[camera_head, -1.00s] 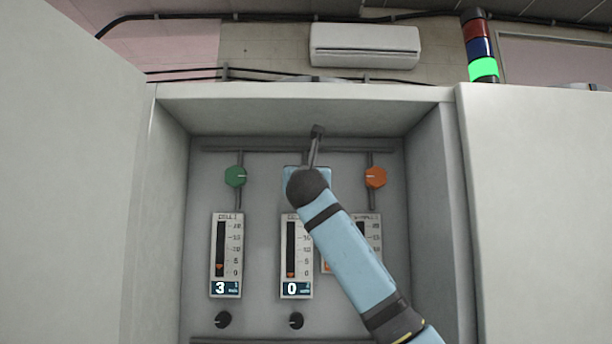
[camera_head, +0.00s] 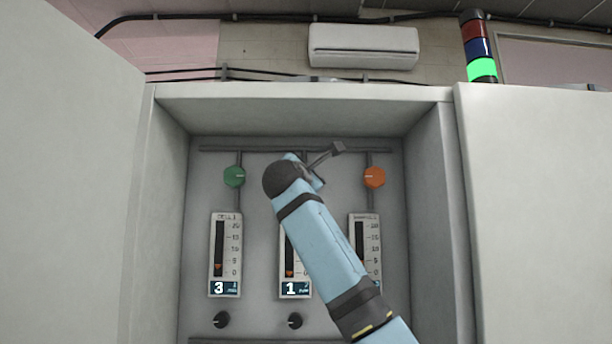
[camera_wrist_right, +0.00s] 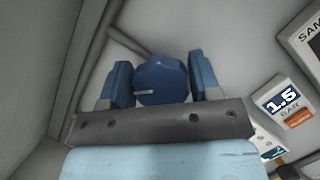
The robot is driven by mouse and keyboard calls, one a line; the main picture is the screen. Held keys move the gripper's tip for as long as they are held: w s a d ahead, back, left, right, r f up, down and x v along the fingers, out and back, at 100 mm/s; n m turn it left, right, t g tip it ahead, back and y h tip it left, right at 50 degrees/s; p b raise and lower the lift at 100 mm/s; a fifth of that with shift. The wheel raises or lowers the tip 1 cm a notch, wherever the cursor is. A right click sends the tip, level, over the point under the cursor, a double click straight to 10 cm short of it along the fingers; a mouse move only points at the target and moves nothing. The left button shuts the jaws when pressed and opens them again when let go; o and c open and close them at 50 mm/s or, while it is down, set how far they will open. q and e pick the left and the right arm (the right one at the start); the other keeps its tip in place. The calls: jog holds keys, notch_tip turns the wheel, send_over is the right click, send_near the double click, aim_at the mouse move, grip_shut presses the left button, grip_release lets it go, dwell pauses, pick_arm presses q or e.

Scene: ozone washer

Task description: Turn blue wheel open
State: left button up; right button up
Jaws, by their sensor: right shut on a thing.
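The blue wheel (camera_wrist_right: 160,80) is a round knob with a pale mark on its face. It shows in the right wrist view between the two blue fingers of my right gripper (camera_wrist_right: 162,82), which is shut on it. In the head view my right arm and wrist cover the wheel and the fingers. The middle gauge (camera_head: 295,262) below the wheel reads 1 and is partly covered by my arm. My left gripper is not in view.
A green knob (camera_head: 234,176) is left of my wrist and an orange knob (camera_head: 374,177) is right of it. The left gauge (camera_head: 225,255) reads 3. Black knobs (camera_head: 221,320) sit below. Cabinet walls (camera_head: 432,190) enclose the panel on both sides.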

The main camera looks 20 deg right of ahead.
jog(key=m+g, duration=0.2)
jog(key=m, duration=0.2)
jog(key=shift+f, duration=0.1)
jog(key=m+g, duration=0.1)
jog(key=m, duration=0.2)
jog(key=shift+f, duration=0.1)
jog(key=m+g, duration=0.1)
jog(key=m, duration=0.2)
jog(key=shift+m, duration=0.4)
jog(key=m+g+y, duration=0.1)
jog(key=m+y, duration=0.1)
jog(key=m, duration=0.1)
jog(key=shift+f+m, duration=0.15)
jog(key=shift+m, duration=0.15)
jog(key=m+y, duration=0.1)
jog(key=m, duration=0.1)
jog(key=m+y, duration=0.1)
jog(key=m, duration=0.1)
jog(key=shift+a+f+m+g+y, duration=0.1)
jog(key=shift+f+m+g+y, duration=0.05)
jog(key=shift+m+g+y, duration=0.2)
jog(key=m+y, duration=0.3)
jog(key=m, duration=0.1)
jog(key=shift+w+a, duration=0.1)
